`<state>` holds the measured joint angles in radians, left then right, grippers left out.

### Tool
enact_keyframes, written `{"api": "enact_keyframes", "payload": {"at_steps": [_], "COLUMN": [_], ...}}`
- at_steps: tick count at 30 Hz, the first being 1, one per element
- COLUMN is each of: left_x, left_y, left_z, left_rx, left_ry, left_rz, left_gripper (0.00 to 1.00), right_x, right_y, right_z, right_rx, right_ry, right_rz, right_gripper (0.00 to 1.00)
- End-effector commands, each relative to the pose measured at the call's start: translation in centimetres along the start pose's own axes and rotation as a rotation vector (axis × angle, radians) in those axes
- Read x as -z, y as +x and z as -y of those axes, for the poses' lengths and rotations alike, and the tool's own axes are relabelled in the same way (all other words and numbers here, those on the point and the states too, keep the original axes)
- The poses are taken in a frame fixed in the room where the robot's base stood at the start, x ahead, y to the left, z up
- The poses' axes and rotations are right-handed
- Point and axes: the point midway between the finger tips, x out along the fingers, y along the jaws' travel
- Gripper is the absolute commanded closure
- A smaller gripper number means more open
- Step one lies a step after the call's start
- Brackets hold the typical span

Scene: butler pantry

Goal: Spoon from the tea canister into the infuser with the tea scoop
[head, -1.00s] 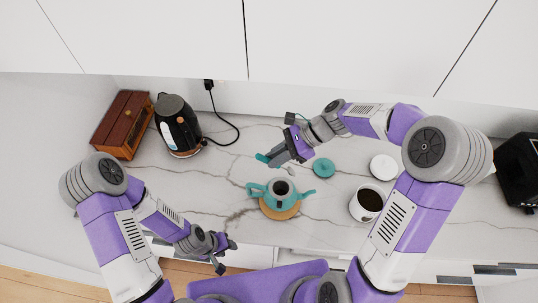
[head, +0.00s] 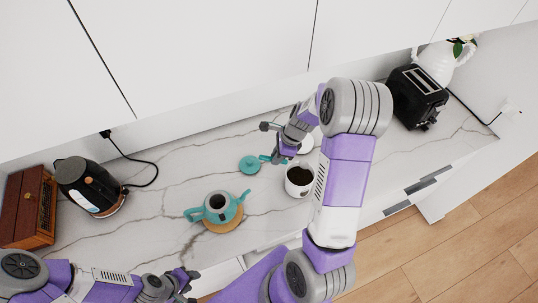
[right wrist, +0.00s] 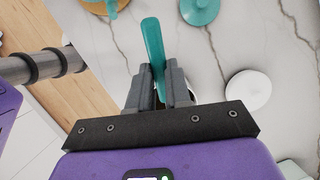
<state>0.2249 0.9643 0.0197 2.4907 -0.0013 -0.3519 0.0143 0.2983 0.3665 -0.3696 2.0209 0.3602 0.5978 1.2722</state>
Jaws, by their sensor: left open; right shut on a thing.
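The white tea canister (head: 299,182) stands open on the counter with dark tea inside. The teal teapot (head: 218,207) stands uncovered; its opening is dark, and I cannot make out the infuser. My right gripper (head: 279,154) is shut on the teal tea scoop (right wrist: 152,42), just above and left of the canister in the head view. The scoop's handle sticks out past the fingers in the right wrist view; its bowl is hidden. The gripper hides most of the canister there. My left gripper (head: 188,281) is open and empty near the counter's front edge, left of the teapot.
A teal lid (head: 250,165) and a white lid (right wrist: 248,91) lie on the counter near the canister. The teapot sits on a round wooden trivet (head: 224,228). A black kettle (head: 88,186), a wooden box (head: 27,207) and a black toaster (head: 416,96) stand farther off.

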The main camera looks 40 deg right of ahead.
Motion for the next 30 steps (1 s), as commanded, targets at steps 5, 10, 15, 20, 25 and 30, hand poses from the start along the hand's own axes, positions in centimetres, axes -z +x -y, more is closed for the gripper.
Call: {"api": "enact_keyframes", "payload": {"at_steps": [5,10,15,20,25,30], "left_x": [0.0,0.0,0.0,0.0,0.1,0.1], "left_y": [0.0,0.0,0.0,0.3,1.7,2.9], "left_z": [0.0,0.0,0.0,0.1,0.6,1.1], "left_rx": [0.0,0.0,0.0,0.0,0.0,0.0], "left_ry": [0.0,0.0,0.0,0.0,0.0,0.0], "left_rz": [0.0,0.0,0.0,0.0,0.0,0.0], "left_gripper": [0.57,0.57,0.57,0.57,0.57,0.57], "right_x": [1.7,3.1,3.7,4.4,5.2,5.8], "right_y": [0.5,1.0,2.2,3.6,5.1,6.5], "right_z": [-0.1,0.0,-0.1,0.0,0.0,0.0], "right_rx": [-0.002,-0.001,-0.001,0.001,0.001,0.002], "right_ry": [0.009,0.008,-0.001,0.0,-0.001,-0.001], "right_rz": [0.083,0.171,0.201,0.2,0.199,0.199], "right_gripper": [1.0,1.0,1.0,1.0,1.0,1.0]}}
